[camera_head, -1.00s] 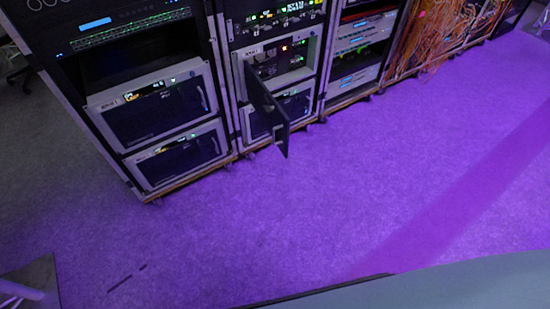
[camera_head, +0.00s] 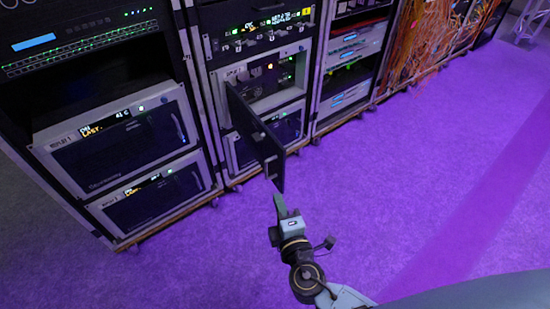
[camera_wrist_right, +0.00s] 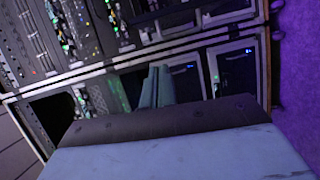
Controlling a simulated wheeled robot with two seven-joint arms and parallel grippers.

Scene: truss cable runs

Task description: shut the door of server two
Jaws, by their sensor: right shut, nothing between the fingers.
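The open server door (camera_head: 258,138) is a dark panel swung out from a light-framed server (camera_head: 272,78) in the middle rack. It is hinged at the server's left side, and its free edge sticks out toward me. My right gripper (camera_head: 280,200) is shut and empty, just below and in front of the door's free lower corner. I cannot tell whether it touches the door. In the right wrist view its closed fingers (camera_wrist_right: 157,86) point at the racks. My left gripper is not in view.
Another server with a shut door (camera_head: 278,128) sits below the open one. The left rack holds two servers with shut doors (camera_head: 120,148). Orange cables (camera_head: 435,40) hang in a rack at the right. The purple-lit floor (camera_head: 420,170) is clear.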

